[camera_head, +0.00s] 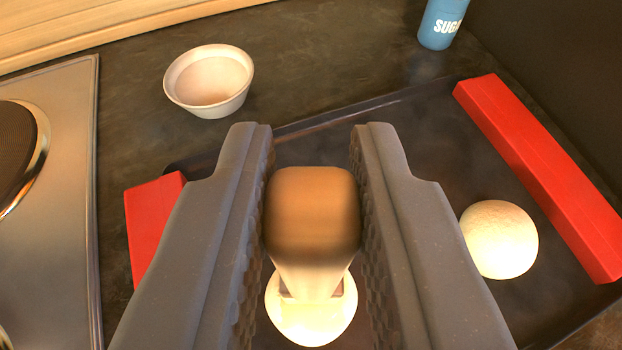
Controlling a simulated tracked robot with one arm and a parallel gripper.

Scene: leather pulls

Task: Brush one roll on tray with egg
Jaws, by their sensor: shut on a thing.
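My gripper (312,165) is shut on the brown wooden handle of a brush (312,212), which points down and away from the camera. The brush's pale lower end is over a pale roll (312,322) on the dark tray (418,135). The brush end overlaps the roll in the picture; I cannot tell if it touches. A second pale round roll (499,240) sits on the tray to the right. A white bowl (209,82) stands on the dark counter beyond the tray's left corner; its inside looks pale. The fingers hide part of the tray.
Red blocks lie along the tray's right end (540,180) and left end (150,215). A blue sugar container (441,24) stands behind the tray. A metal stove top (62,200) is at the left. The counter between bowl and container is clear.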

